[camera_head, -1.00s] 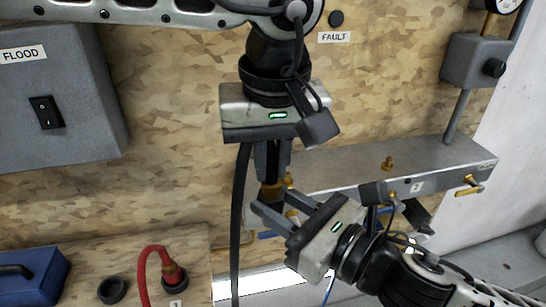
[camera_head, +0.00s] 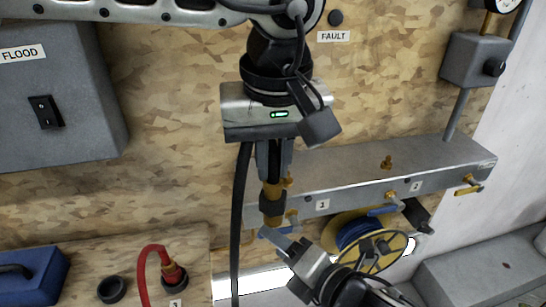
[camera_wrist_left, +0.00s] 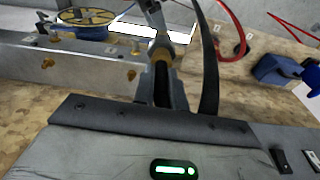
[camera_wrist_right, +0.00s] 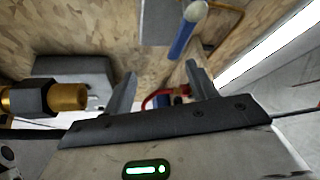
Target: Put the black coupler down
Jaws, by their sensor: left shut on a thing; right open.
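The black coupler (camera_head: 272,204), a dark collar with brass above and below it, hangs upright beneath my left gripper (camera_head: 273,178). My left gripper is shut on its upper brass part, which also shows between the fingers in the left wrist view (camera_wrist_left: 160,52). My right gripper (camera_head: 272,238) is open and empty, just below the coupler and apart from it. In the right wrist view the coupler (camera_wrist_right: 40,97) lies at the left edge, outside the open fingers. A black hose (camera_head: 238,220) hangs beside the left gripper; its upper end is hidden.
A grey manifold (camera_head: 350,170) with brass fittings and blue-handled valves stands behind and to the right. A yellow reel (camera_head: 388,255) is below it. At lower left are a red hose (camera_head: 145,265), an empty black ring (camera_head: 112,290) and a blue box (camera_head: 35,272).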

